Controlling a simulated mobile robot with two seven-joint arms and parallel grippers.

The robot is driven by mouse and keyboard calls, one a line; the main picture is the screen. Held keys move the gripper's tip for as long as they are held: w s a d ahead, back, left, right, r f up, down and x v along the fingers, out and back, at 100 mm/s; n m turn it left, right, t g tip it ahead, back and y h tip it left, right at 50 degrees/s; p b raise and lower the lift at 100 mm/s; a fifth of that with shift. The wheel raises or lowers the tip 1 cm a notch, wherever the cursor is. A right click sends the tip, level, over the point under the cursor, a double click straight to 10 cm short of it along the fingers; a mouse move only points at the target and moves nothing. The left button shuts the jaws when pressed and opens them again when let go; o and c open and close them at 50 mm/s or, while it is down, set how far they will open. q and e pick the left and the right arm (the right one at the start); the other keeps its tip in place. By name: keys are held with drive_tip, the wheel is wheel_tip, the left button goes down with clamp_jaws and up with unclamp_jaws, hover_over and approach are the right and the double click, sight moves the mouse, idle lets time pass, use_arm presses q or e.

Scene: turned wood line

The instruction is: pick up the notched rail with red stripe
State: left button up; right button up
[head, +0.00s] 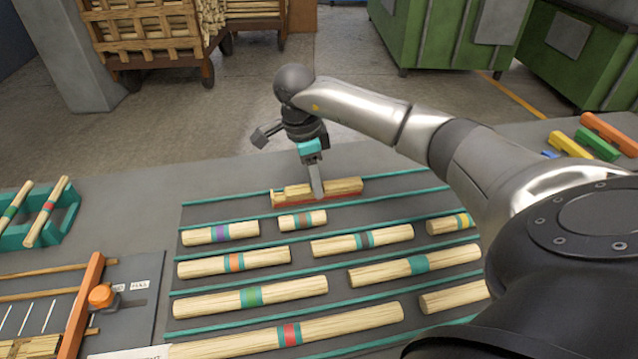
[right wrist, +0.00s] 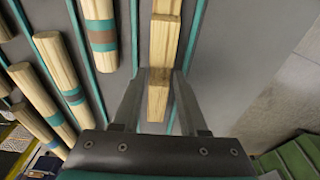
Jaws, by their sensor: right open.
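The notched rail with red stripe (head: 345,187) lies in the back row of the grey rack board in the head view. It is pale wood with a step in its top, and a red band runs along its near side. My right gripper (head: 318,190) points down at the middle of the rail and hides part of it. In the right wrist view the rail (right wrist: 163,45) runs between the two open fingers of the right gripper (right wrist: 160,100), one on each side. I cannot tell whether either finger touches it. The red stripe does not show there. My left gripper is not in view.
Several striped round dowels (head: 250,297) lie in rows between teal strips in front of the rail. A teal rack (head: 62,222) stands at the left, near an orange-barred fixture (head: 82,305). Coloured blocks (head: 597,145) lie at the right. The table behind the rail is clear.

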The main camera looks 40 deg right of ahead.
drive_tip(key=shift+f, duration=0.9)
clamp_jaws()
